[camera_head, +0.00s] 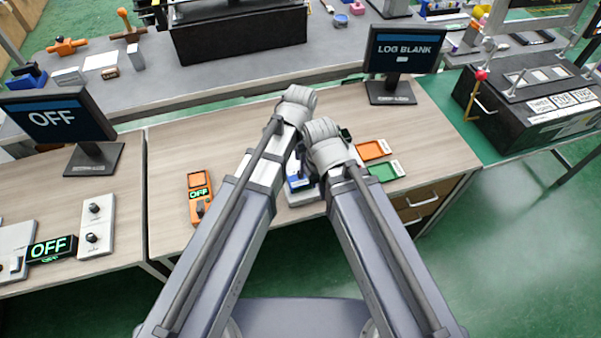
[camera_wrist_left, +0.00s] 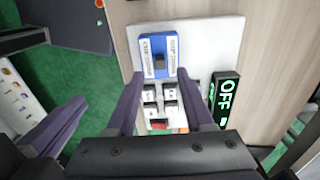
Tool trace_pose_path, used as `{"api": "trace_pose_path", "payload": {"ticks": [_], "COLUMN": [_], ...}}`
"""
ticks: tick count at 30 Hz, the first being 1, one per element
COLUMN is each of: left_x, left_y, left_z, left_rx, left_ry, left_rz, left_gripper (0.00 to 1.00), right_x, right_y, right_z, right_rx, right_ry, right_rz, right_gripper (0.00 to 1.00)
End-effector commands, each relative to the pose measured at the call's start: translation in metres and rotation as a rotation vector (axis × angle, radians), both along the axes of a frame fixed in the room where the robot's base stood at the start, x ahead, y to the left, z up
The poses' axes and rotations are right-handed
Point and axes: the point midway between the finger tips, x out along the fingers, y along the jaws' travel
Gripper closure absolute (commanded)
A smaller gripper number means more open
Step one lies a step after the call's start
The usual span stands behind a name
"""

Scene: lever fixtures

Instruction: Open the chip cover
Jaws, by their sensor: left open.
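In the left wrist view a blue block (camera_wrist_left: 159,58) with two white label strips and a dark raised middle sits on a white plate (camera_wrist_left: 212,35). Small white switches and a red piece show between the fingers. In the head view the blue block (camera_head: 298,183) is partly hidden by my arms. The right gripper's fingers are hidden or unclear.
A black OFF display (camera_wrist_left: 223,98) stands right of the fingers in the wrist view. In the head view an orange device (camera_head: 200,198) lies left of my arms, and orange and green trays (camera_head: 378,150) lie right. A monitor (camera_head: 400,60) stands behind.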

Motion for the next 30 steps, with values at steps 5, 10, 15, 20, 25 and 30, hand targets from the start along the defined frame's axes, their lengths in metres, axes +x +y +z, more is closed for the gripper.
{"api": "trace_pose_path", "payload": {"ticks": [5,10,15,20,25,30], "left_x": [0.0,0.0,0.0,0.0,0.0,0.0], "left_y": [0.0,0.0,0.0,0.0,0.0,0.0], "left_z": [-0.031,-0.047,-0.05,-0.049,-0.049,-0.049], "left_rx": [0.0,0.0,0.0,0.0,0.0,0.0], "left_ry": [0.0,0.0,0.0,0.0,0.0,0.0], "left_rz": [0.0,0.001,0.001,0.001,0.001,0.001], "left_gripper": [0.47,0.47,0.47,0.47,0.61,0.8], "right_x": [0.0,0.0,0.0,0.0,0.0,0.0], "right_y": [0.0,0.0,0.0,0.0,0.0,0.0], "right_z": [-0.031,-0.047,-0.05,-0.049,-0.049,-0.049], "right_rx": [0.0,0.0,0.0,0.0,0.0,0.0], "right_ry": [0.0,0.0,0.0,0.0,0.0,0.0], "right_rz": [0.0,0.0,0.0,0.0,0.0,0.0], "right_gripper": [1.0,1.0,1.0,1.0,1.0,1.0]}}
